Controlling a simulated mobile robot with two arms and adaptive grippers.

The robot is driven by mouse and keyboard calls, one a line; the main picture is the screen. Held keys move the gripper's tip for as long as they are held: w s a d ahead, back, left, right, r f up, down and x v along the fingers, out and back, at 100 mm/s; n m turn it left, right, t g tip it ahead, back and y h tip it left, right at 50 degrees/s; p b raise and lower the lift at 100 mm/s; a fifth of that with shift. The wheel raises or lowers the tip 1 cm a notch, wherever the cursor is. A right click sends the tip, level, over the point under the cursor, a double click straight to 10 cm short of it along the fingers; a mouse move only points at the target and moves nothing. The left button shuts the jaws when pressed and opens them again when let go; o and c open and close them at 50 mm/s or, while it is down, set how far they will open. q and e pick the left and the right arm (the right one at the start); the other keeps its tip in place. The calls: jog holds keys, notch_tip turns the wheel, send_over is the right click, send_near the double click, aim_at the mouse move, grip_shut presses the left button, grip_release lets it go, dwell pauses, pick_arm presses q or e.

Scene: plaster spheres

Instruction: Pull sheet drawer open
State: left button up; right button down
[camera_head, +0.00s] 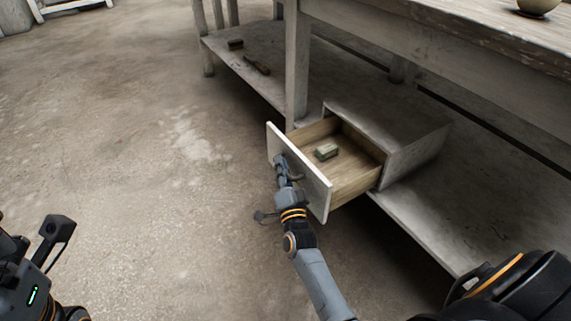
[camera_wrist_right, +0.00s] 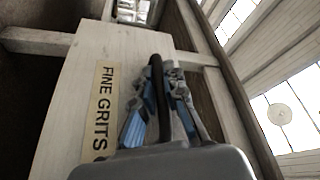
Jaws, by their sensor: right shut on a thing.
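The sheet drawer (camera_head: 365,170) stands pulled out of a grey box (camera_head: 405,125) on the lower shelf of the table. Its pale front panel (camera_head: 318,192) faces left and its wooden inside shows. A small greenish block (camera_head: 326,151) lies in the drawer. My right gripper (camera_head: 284,172) is at the outer face of the front. In the right wrist view the gripper (camera_wrist_right: 160,95) is shut on the dark drawer handle (camera_wrist_right: 156,85), beside a label (camera_wrist_right: 103,110) reading "FINE GRITS". My left gripper is not clearly visible; part of my left arm shows at the lower left.
The worn wooden table (camera_head: 450,40) has a leg (camera_head: 297,65) just behind the drawer. A small dark block (camera_head: 235,44) and a brown tool (camera_head: 257,65) lie on the lower shelf (camera_head: 225,47). The concrete floor (camera_head: 150,150) left of the drawer is clear.

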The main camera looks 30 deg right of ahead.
jog(key=shift+f, duration=0.1)
jog(key=c, duration=1.7)
grip_release()
jog(key=v, duration=1.2)
